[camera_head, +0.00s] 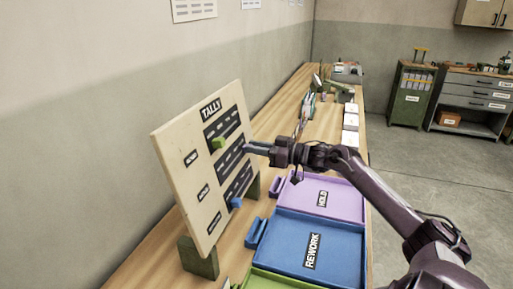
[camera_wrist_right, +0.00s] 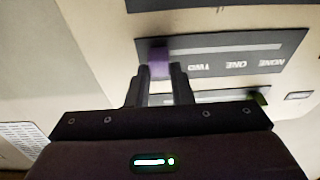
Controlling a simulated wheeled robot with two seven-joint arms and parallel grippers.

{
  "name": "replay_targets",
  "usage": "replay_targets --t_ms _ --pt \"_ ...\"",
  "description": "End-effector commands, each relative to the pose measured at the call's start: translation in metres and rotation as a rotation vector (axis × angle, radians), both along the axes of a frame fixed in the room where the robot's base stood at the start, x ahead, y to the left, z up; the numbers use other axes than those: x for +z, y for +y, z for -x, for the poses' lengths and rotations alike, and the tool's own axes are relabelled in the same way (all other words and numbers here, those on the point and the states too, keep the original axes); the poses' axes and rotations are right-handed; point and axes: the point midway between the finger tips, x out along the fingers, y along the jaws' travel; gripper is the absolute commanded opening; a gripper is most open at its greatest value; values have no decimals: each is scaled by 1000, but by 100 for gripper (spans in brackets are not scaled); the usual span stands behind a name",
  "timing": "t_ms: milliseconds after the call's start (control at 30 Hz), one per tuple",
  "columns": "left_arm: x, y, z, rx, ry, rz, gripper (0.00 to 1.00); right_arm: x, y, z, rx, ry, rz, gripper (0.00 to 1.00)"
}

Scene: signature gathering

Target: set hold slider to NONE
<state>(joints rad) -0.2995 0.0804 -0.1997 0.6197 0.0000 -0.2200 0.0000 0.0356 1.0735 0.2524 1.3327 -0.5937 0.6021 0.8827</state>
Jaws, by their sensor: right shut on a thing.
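The TALLY board (camera_head: 172,160) stands tilted on the bench at the left, with three dark slider tracks. The purple hold slider (camera_wrist_right: 160,58) is in the middle track (camera_wrist_right: 222,66), at the left end in the right wrist view. The upside-down labels TWO, ONE and NONE lie to its right, NONE farthest. My right gripper (camera_head: 257,149) is at the board, with its fingers (camera_wrist_right: 161,78) shut on the purple slider; in the head view the slider is mostly hidden. A green slider (camera_head: 218,143) sits in the upper track and a blue slider (camera_head: 236,203) in the lower one. My left gripper is out of view.
A purple HOLD tray (camera_head: 345,199) and a blue REWORK tray (camera_head: 285,247) lie right of the board, with part of a green tray (camera_head: 262,281) nearer. White boxes (camera_head: 351,121) and tools are farther along the bench. My right arm reaches across above the trays.

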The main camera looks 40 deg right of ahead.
Motion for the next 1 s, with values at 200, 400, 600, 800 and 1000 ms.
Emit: replay_targets --t_ms 200,400,600,800,1000 --pt "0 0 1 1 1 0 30 0 0 0 0 0 0 0" --pt "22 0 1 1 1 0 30 3 18 7 8 4 -4 0" --pt "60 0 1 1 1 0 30 5 53 26 8 9 -6 0" --pt "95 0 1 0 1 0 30 5 91 47 6 8 -6 0" --pt "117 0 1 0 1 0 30 2 123 64 4 8 -5 0"
